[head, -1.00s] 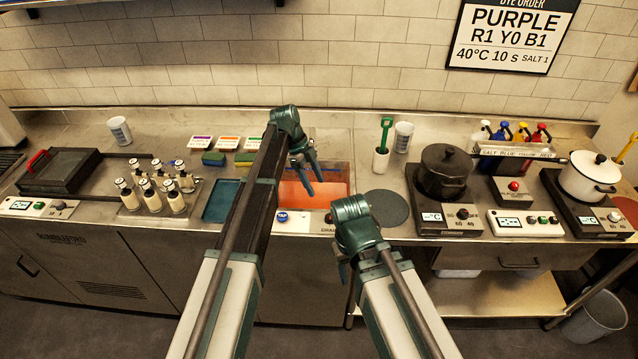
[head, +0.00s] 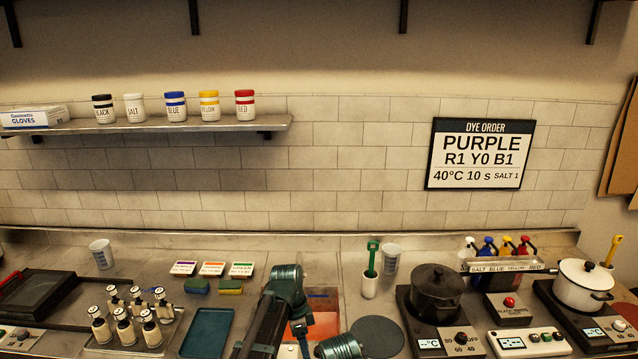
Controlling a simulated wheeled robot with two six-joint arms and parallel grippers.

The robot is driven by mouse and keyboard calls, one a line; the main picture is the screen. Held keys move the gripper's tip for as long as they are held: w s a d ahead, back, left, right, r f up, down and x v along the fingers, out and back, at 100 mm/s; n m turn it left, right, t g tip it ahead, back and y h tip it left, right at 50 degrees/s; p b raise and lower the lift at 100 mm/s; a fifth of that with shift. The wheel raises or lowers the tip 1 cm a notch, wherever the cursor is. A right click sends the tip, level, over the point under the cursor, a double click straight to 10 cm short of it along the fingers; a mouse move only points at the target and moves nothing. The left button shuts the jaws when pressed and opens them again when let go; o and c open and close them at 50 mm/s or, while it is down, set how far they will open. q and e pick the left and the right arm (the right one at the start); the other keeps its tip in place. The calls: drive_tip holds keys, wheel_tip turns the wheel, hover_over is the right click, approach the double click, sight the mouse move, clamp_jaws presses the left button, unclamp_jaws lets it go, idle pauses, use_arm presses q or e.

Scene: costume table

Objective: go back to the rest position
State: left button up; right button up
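My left arm rises from the bottom edge of the head view. Its gripper (head: 303,340) points down over the reddish-orange sink basin (head: 322,324). Its fingers are mostly hidden behind the wrist and cut by the bottom edge, so I cannot tell whether they are open. Only the top of my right arm's wrist shows at the bottom edge, right of the left one. Its gripper is out of the picture.
A blue tray (head: 207,333) and several bottles (head: 125,328) stand left of the sink. A grey round mat (head: 377,337), black pot (head: 437,290) and white pot (head: 583,284) stand right. A dye order sign (head: 480,154) and a shelf (head: 160,126) with jars hang on the wall.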

use_arm(q)
drive_tip(key=s+a+f+n+y+b, duration=0.1)
drive_tip(key=s+f+n, duration=0.1)
drive_tip(key=s+n, duration=0.4)
drive_tip(key=s+a+f+n+t+y+b, duration=0.1)
drive_tip(key=s+n, duration=0.5)
drive_tip(key=s, duration=0.6)
drive_tip(key=shift+s+f+y+b, duration=0.25)
drive_tip(key=shift+f+y+b, duration=0.3)
drive_tip(key=shift+y, duration=0.25)
